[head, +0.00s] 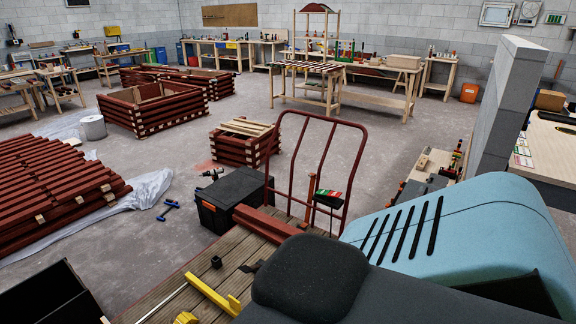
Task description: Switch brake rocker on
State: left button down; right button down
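A dark box (328,200) with red, white and green markings on top sits by the right side of a red tubular frame (347,160). The frame stands at the far end of a plank deck (165,290). No part can be clearly picked out as the brake rocker, and no on or off position can be read. Neither of my grippers can be made out in the head view.
A teal slotted housing (470,230) and a dark rounded pad (310,270) block the lower right. A yellow bar (208,292) lies on the deck. A black box (235,195) stands left of the frame.

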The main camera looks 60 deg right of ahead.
aim_at(329, 193)
jog(key=z, duration=1.65)
jog(key=k, duration=0.4)
jog(key=i+l+u, duration=0.15)
jog(key=i+l, duration=0.2)
jog(key=i+l+u, duration=0.2)
jog(key=i+l, duration=0.15)
jog(key=i+l+u, duration=0.15)
jog(key=i+l, duration=0.3)
jog(key=i+l+u, duration=0.2)
jog(key=l, duration=0.3)
jog(key=i+l+u, duration=0.15)
jog(key=i+l, duration=0.25)
jog(key=l, duration=0.1)
